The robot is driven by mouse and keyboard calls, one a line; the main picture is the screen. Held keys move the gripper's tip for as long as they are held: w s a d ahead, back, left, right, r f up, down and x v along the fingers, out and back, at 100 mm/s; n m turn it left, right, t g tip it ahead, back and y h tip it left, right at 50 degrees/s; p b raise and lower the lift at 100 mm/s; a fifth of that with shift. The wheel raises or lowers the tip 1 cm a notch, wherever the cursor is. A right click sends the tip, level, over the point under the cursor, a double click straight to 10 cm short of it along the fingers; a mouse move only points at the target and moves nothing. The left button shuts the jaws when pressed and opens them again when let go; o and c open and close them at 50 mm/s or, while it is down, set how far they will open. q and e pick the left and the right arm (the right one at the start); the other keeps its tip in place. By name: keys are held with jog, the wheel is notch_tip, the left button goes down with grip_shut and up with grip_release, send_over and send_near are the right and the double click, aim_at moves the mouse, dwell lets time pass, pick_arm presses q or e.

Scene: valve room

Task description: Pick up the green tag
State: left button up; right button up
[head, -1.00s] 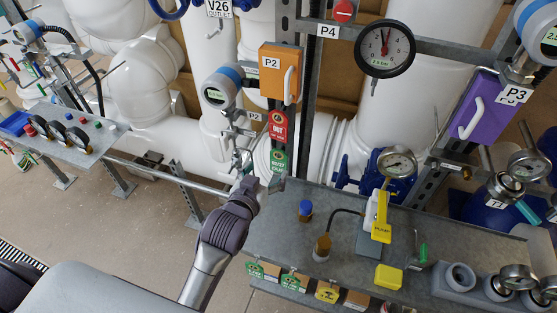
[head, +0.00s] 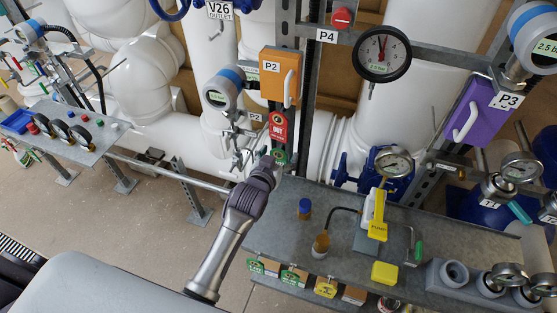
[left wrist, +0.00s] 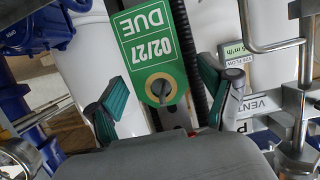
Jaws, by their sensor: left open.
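The green tag (left wrist: 150,45) hangs by its eyelet on a grey hook and reads "02/27 DUE", upside down in the left wrist view. In the head view only part of the green tag (head: 280,157) shows below the red tag, the rest hidden by my left gripper (head: 271,163). In the left wrist view my left gripper (left wrist: 168,92) is open and empty, its green-padded fingers to either side of the tag's eyelet end. I cannot tell whether either finger touches the tag. My right gripper is not in view.
A red tag (head: 278,127) hangs just above, under the orange P2 box (head: 280,76). Thin metal pipework (head: 236,140) is close left of the gripper. A grey bench (head: 330,215) with bottles, a yellow-handled pump and gauges lies below right.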

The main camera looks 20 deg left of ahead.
pick_arm(q)
jog(key=c, duration=0.8)
jog(key=shift+c, duration=0.2)
jog(key=shift+s+r+b, duration=0.15)
jog(key=shift+r+b, duration=0.05)
jog(key=shift+b, duration=0.4)
jog(key=shift+s+a+r+b, duration=0.15)
jog(key=shift+s+b, duration=0.95)
jog(key=shift+s, duration=3.35)
jog(key=shift+s+a+f+b, duration=0.15)
jog(key=shift+s+b, duration=0.95)
jog(key=shift+s, duration=3.35)
jog(key=shift+r, duration=0.1)
